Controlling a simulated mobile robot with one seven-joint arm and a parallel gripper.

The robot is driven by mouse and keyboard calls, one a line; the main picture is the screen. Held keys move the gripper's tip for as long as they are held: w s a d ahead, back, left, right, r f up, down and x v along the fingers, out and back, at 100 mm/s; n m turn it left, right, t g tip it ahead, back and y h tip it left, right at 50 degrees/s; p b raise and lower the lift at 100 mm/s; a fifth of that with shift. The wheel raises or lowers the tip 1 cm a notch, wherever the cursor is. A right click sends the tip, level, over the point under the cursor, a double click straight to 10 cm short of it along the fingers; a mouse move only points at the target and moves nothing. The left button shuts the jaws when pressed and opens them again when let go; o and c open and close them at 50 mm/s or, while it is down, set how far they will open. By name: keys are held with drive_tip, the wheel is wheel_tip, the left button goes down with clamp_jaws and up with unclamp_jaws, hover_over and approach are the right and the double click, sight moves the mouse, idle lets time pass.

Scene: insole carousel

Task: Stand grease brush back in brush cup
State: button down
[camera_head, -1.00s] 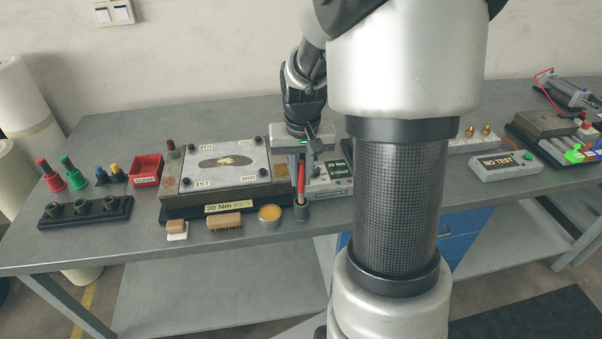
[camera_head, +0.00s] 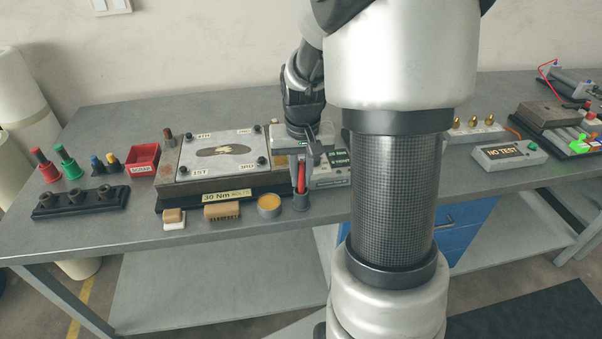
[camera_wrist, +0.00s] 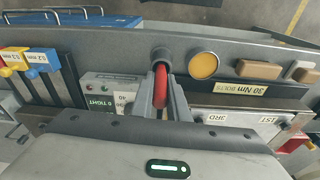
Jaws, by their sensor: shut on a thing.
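The grease brush has a red handle (camera_head: 301,179) and stands about upright. My gripper (camera_head: 301,158) is shut on this handle, which also shows between the fingers in the wrist view (camera_wrist: 161,88). The brush cup (camera_head: 301,203) is a small dark grey cylinder at the front of the bench. It also shows in the wrist view (camera_wrist: 161,53). The handle's lower end meets the cup's mouth and appears to be inside it. The bristles are hidden, so I cannot tell how deep the brush sits.
A round tin with yellow contents (camera_head: 269,205) stands just left of the cup. The plate fixture (camera_head: 221,157) is behind it. A tan-backed brush (camera_head: 222,211) and a tan and white block (camera_head: 173,219) lie farther left. A grey display box (camera_head: 331,180) is close at right.

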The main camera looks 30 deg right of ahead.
drive_tip(key=shift+f, duration=0.15)
drive_tip(key=c, duration=1.6)
unclamp_jaws()
drive_tip(key=shift+c, duration=0.2)
wheel_tip(320, 180, up, 17)
drive_tip(key=s+p, duration=0.2)
drive_tip(key=shift+s+a+p, duration=0.25)
drive_tip(key=shift+a+p, duration=0.15)
drive_tip(key=shift+a, duration=0.05)
